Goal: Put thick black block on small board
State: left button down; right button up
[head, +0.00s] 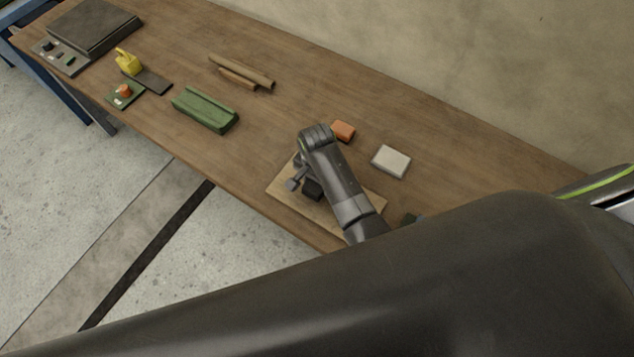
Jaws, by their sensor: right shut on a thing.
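The thick black block (314,190) shows beside the fingers of my right gripper (302,178), partly hidden by the gripper and wrist. My right gripper is shut on the block, over the small board. The small board (288,198) is pale wood and lies at the front edge of the table, partly covered by my right arm. I cannot tell whether the block touches the board. My left gripper is not in view.
An orange block (343,130) and a whitish block (391,161) lie behind the board on the wooden table (300,80). A green block (205,109), wooden sticks (242,73) and a yellow item (127,62) stand farther left. My dark arm covers the lower right.

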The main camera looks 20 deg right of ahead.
jog(key=shift+f, duration=0.5)
jog(key=shift+f, duration=0.2)
jog(key=o, duration=1.1)
jog(key=shift+c, duration=0.2)
jog(key=shift+r, duration=0.15)
notch_tip(320, 180, up, 12)
